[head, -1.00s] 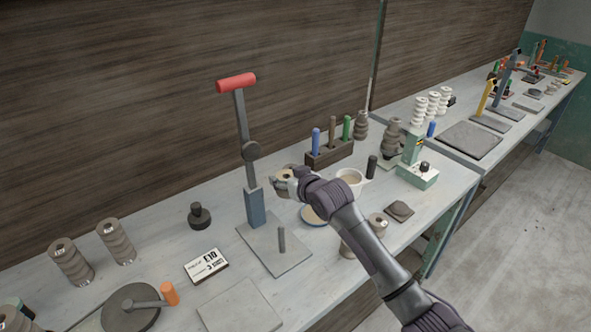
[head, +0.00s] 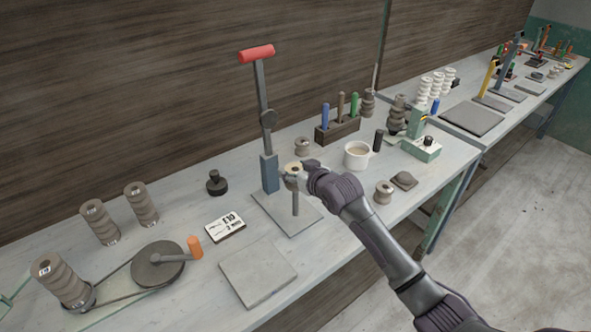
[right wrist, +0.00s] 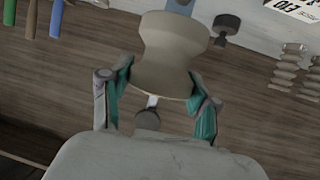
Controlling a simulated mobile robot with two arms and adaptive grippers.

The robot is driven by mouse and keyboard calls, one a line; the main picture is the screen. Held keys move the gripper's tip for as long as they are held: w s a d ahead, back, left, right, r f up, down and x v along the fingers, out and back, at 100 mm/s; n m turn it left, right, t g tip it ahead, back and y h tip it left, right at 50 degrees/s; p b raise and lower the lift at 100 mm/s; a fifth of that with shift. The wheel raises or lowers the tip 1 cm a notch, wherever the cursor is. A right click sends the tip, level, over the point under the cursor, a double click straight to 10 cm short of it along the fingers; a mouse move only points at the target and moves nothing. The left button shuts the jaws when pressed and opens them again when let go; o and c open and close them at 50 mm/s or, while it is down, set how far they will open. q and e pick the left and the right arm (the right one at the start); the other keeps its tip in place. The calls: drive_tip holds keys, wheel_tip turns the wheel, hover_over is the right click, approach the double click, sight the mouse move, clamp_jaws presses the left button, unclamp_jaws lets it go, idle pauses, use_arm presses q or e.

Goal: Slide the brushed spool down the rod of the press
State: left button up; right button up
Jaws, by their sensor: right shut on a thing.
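The press has a red handle (head: 256,54), a blue post (head: 269,173) and a flat grey base plate (head: 276,212). A short grey rod (head: 296,204) stands upright on that plate. My right gripper (head: 294,175) is shut on a pale beige spool (head: 293,167), seen in the head view over the rod's top. I cannot tell whether the rod's tip is inside its hole. In the right wrist view the spool (right wrist: 168,52) sits between the two teal-padded fingers of the gripper (right wrist: 160,92). My left gripper is not in view.
A mug (head: 357,155) and a grey spool (head: 302,146) stand behind my gripper; another spool (head: 384,192) is right of my arm. A tool block (head: 337,130) is at the back. A square slab (head: 258,272) and a wheel (head: 158,265) lie at the front left.

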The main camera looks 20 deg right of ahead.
sight(297, 203)
drive_tip(key=shift+w+f+b, duration=0.1)
drive_tip(key=shift+f+b, duration=0.25)
drive_tip(key=shift+f, duration=0.3)
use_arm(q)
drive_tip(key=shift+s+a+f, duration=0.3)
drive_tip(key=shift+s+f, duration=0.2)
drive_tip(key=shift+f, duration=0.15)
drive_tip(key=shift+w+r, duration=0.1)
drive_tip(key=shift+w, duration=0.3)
use_arm(e)
drive_tip(key=shift+r, duration=0.1)
use_arm(q)
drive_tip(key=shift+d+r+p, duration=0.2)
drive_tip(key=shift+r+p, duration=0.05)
drive_tip(key=shift+p, duration=0.1)
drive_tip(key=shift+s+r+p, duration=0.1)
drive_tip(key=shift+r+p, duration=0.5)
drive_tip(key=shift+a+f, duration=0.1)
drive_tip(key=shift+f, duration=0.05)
use_arm(e)
drive_tip(key=shift+f, duration=0.25)
use_arm(q)
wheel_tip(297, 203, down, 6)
drive_tip(key=b, duration=0.6)
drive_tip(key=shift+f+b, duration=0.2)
drive_tip(key=shift+b, duration=0.15)
use_arm(e)
drive_tip(key=shift+f, duration=5.3)
